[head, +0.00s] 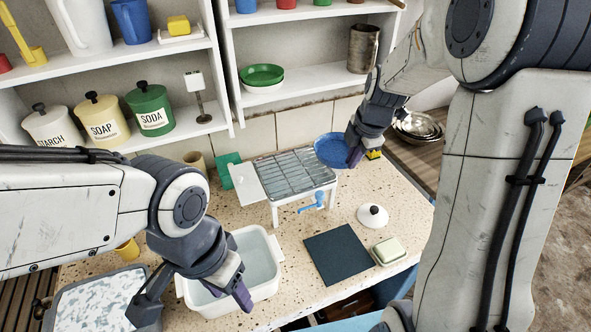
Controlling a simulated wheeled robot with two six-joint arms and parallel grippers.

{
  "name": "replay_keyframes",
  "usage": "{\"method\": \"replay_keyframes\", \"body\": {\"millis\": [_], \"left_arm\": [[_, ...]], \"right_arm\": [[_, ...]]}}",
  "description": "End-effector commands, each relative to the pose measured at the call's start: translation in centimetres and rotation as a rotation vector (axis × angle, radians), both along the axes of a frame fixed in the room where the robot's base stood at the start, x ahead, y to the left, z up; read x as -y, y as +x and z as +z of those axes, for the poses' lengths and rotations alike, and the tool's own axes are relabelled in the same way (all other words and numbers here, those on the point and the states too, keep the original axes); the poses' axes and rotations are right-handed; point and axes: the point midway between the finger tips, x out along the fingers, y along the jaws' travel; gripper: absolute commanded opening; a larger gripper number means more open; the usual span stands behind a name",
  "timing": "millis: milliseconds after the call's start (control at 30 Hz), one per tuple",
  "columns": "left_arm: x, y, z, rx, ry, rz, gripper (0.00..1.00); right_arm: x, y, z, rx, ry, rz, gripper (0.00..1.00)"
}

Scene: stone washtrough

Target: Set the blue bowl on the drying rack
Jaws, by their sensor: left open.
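The blue bowl (328,148) is at the right back corner of the drying rack (295,172), with its inside showing. My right gripper (354,152) points down at the bowl's right rim and appears shut on it; the fingers hide that part of the rim. I cannot tell whether the bowl touches the rack. The rack is a grey slatted top on white legs, with no dishes on its slats. My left gripper (197,308) is open and empty, over the left side of the white basin.
The white basin (262,243) of water stands front left, beside a washboard (100,299). A dark mat (338,254), a soap dish (389,250) and a white lid (372,216) lie on the right. Metal bowls (418,127) stand back right. Shelves with canisters (150,108) line the wall.

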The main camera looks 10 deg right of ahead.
Motion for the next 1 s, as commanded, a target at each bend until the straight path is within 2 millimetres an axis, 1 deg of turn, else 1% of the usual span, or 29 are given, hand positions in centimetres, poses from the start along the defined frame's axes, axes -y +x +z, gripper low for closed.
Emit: {"method": "replay_keyframes", "body": {"millis": [133,233,500,600,700,867,1000], "left_arm": [[0.0,0.0,0.2,0.0,0.0,0.0,0.56],[0.0,0.0,0.9,0.0,0.0,0.0,0.56],[0.0,0.0,3.6,0.0,0.0,0.002,0.56],[0.0,0.0,4.4,0.0,0.0,0.002,0.56],[0.0,0.0,4.8,0.0,0.0,0.003,0.56],[0.0,0.0,5.2,0.0,0.0,0.003,0.56],[0.0,0.0,6.2,0.0,0.0,0.003,0.56]], "right_arm": [[0.0,0.4,0.0,0.012,0.001,0.047,0.0],[-0.9,1.4,-0.7,0.009,0.001,0.058,0.0],[-4.3,6.4,-4.2,0.008,0.001,0.058,0.0],[-5.4,8.0,-5.4,0.009,0.001,0.057,0.0],[-6.0,9.1,-6.2,0.011,0.001,0.055,0.0],[-6.5,9.8,-7.0,0.011,0.001,0.053,0.0],[-6.4,9.6,-8.9,0.007,0.002,0.052,0.0]]}}
